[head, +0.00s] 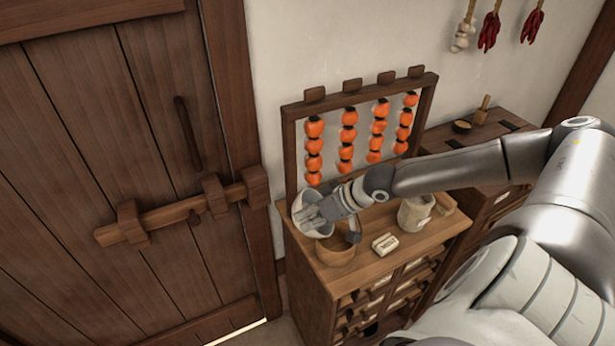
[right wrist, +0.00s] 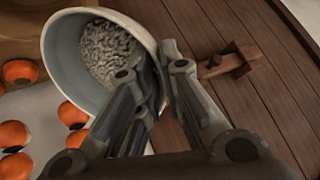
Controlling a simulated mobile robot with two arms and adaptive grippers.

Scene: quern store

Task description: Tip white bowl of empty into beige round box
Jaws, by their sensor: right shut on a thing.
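My right gripper (head: 322,209) is shut on the rim of the white bowl (head: 304,206). The bowl is held tilted, above and slightly left of the beige round box (head: 336,256), which stands on the cabinet's left end. In the right wrist view the bowl (right wrist: 62,62) shows a heap of grey, grainy stuff (right wrist: 108,52) inside; the gripper's fingers (right wrist: 168,75) are closed across its wall. The box's inside is partly hidden by the bowl and gripper. My left gripper is not in view.
The drawer cabinet (head: 440,236) also bears a small pale block (head: 385,244) and a pale jar (head: 412,214). A rack of orange fruit (head: 346,138) stands behind. A wooden door (head: 110,130) with a bolt is at left. A second cabinet (head: 470,135) stands behind my arm.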

